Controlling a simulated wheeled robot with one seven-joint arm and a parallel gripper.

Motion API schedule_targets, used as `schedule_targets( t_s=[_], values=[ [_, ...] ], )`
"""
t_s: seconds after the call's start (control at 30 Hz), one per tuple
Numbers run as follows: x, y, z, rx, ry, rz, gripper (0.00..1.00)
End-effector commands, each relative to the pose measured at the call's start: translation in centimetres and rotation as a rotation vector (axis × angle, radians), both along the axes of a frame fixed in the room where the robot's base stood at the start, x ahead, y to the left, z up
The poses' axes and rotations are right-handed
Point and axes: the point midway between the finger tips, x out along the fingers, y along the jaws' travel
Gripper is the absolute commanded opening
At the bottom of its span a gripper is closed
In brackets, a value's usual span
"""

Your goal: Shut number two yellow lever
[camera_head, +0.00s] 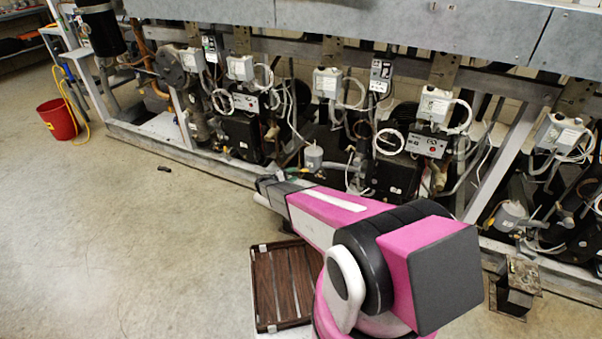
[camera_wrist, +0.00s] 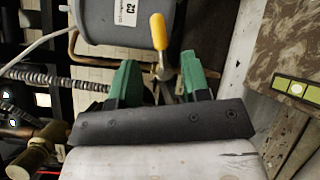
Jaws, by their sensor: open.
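The yellow lever (camera_wrist: 158,34) shows in the wrist view, at the top centre. It sits in front of a grey cylinder (camera_wrist: 98,22) with a white label reading C2. Its rounded handle points toward the top of the picture and its thin metal end runs down between my green fingers. My gripper (camera_wrist: 160,65) is open, with one finger on each side of the lever's lower end. I cannot tell whether either finger touches it. In the head view a small grey cylinder (camera_head: 313,157) stands just beyond my arm's end; the lever cannot be made out there.
Braided hose (camera_wrist: 50,80) and copper pipe lie close to the left finger in the wrist view. The compressor rack's lower rail (camera_head: 190,155) runs across the head view. A red bucket (camera_head: 57,119) stands far left. The floor at left is mostly clear.

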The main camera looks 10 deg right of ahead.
Motion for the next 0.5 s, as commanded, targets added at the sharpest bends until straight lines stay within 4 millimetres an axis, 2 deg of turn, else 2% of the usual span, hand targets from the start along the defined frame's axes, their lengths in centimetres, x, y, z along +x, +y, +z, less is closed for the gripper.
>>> schedule_targets(
  t_s=[0.1, 0.2, 0.33, 0.5],
  values=[
    [0.7, -2.0, 0.0, 0.001, 0.0, -0.001, 0.43],
    [1.1, -3.2, 0.0, 0.0, 0.0, 0.0, 0.43],
    [1.5, -4.3, 0.0, 0.001, 0.0, 0.0, 0.43],
    [1.6, -4.8, 0.0, 0.001, 0.0, 0.001, 0.43]
  ],
)
